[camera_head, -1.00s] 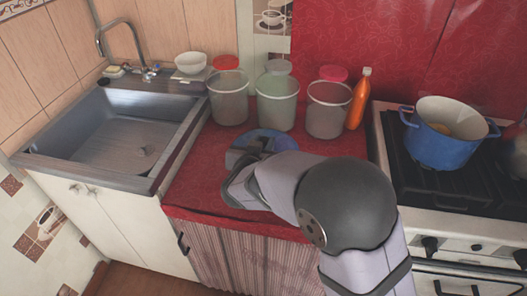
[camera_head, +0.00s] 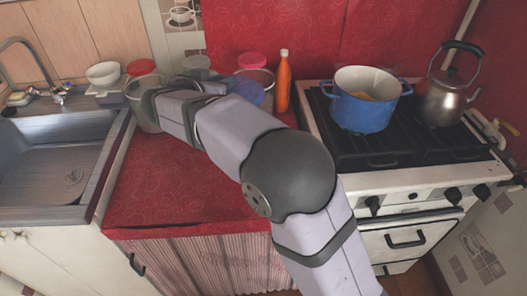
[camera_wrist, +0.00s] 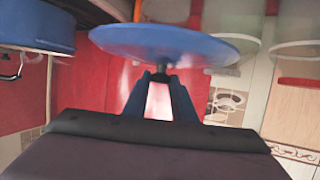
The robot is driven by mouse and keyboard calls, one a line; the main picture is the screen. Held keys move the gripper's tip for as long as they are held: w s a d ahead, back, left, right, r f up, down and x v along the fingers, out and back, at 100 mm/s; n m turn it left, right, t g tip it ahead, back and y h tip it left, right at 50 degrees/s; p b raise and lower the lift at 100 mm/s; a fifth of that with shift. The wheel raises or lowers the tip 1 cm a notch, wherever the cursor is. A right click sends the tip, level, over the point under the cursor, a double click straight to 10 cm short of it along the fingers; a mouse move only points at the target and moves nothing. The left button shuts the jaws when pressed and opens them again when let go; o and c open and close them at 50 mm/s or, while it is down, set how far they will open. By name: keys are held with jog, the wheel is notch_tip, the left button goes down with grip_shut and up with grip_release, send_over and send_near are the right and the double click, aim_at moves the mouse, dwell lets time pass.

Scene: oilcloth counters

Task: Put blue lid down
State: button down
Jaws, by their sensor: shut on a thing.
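A blue lid (camera_head: 254,93) is held up in front of the right-hand clear container. In the wrist view the blue lid (camera_wrist: 178,44) spans the top, seen nearly edge-on, with a small knob beneath. My gripper (camera_wrist: 160,78) is shut on that knob. In the head view my gripper (camera_head: 215,87) is partly hidden by my own wrist, just left of the lid and above the red counter (camera_head: 170,185). A blue pot (camera_head: 362,106) without a lid stands on the stove to the right, with something yellowish inside. The pot also shows at the wrist view's upper left (camera_wrist: 36,25).
Clear containers (camera_head: 140,110) stand along the back of the counter, with red, grey and pink lids by them. An orange bottle (camera_head: 283,82) stands beside the stove (camera_head: 420,150). A kettle (camera_head: 448,98) stands right of the pot. The front counter is clear.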

jog(key=d+r+m+g+h+b, duration=0.1)
jog(key=d+r+m+g+h, duration=0.25)
jog(key=d+r, duration=0.5)
jog(key=shift+m+t+h, duration=0.25)
jog(key=shift+m+h, duration=0.1)
jog(key=f+b, duration=0.1)
jog(key=f, duration=0.9)
jog(key=f+b, duration=0.2)
jog(key=f, duration=0.8)
jog(key=d+f+b, duration=0.1)
jog(key=f+b, duration=0.1)
jog(key=f, duration=0.8)
jog(key=shift+d, duration=0.1)
jog(key=shift+f, duration=0.1)
jog(key=c, duration=1.5)
grip_release()
jog(key=shift+o, duration=0.2)
jog(key=shift+r, duration=0.2)
jog(key=v, duration=1.2)
jog(key=shift+f, duration=0.15)
